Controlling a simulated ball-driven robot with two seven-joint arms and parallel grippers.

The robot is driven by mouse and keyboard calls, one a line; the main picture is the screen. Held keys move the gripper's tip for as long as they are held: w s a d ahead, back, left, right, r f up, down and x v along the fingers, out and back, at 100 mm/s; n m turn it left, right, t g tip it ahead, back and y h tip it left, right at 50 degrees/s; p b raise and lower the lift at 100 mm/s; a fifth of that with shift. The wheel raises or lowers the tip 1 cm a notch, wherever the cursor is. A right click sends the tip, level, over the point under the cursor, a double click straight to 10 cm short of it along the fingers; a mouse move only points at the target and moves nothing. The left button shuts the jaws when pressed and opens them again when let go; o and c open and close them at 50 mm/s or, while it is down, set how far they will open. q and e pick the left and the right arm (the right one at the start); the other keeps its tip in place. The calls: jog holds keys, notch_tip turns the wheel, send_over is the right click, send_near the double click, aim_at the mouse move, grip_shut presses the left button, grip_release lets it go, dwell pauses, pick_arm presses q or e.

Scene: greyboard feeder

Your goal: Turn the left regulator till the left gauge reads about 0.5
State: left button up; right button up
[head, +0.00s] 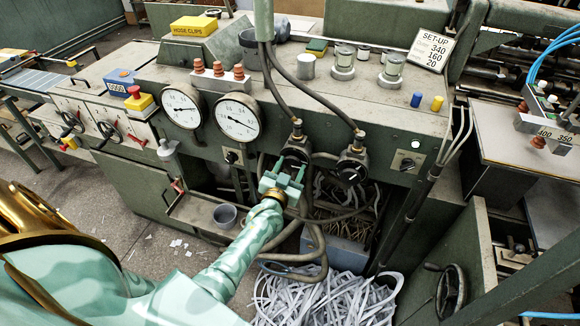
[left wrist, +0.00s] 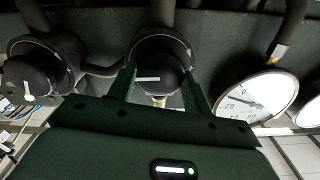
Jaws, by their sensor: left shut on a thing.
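The left regulator (head: 296,150) is a black round knob on the green-grey panel, with a hose above it. My left gripper (head: 288,174) is at it from below and in front, shut on the knob. In the left wrist view the knob (left wrist: 160,70) with its white pointer line sits between my two fingers (left wrist: 160,88). The left gauge (head: 182,107) is a white dial left of the regulator; its needle seems to point left, and its figures are too small to read surely. My right gripper is not in view.
The right regulator (head: 352,168) is close on the right, with its own hose. The right gauge (head: 239,117) stands between the left gauge and the regulators. Hoses (head: 319,232) hang below the knobs, above a heap of paper strips (head: 325,300). A grey cup (head: 225,215) stands on the ledge.

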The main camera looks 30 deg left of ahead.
pick_arm(q)
jog(key=m, duration=0.2)
jog(key=shift+m, duration=0.4)
jog(key=m, duration=0.2)
jog(key=shift+m, duration=0.3)
jog(key=m+b, duration=0.1)
jog(key=m, duration=0.2)
jog(key=shift+f, duration=0.1)
jog(key=shift+m+b, duration=0.5)
jog(key=shift+m, duration=1.2)
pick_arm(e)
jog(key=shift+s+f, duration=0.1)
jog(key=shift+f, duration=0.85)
pick_arm(q)
jog(key=o, duration=1)
jog(key=shift+c, duration=0.2)
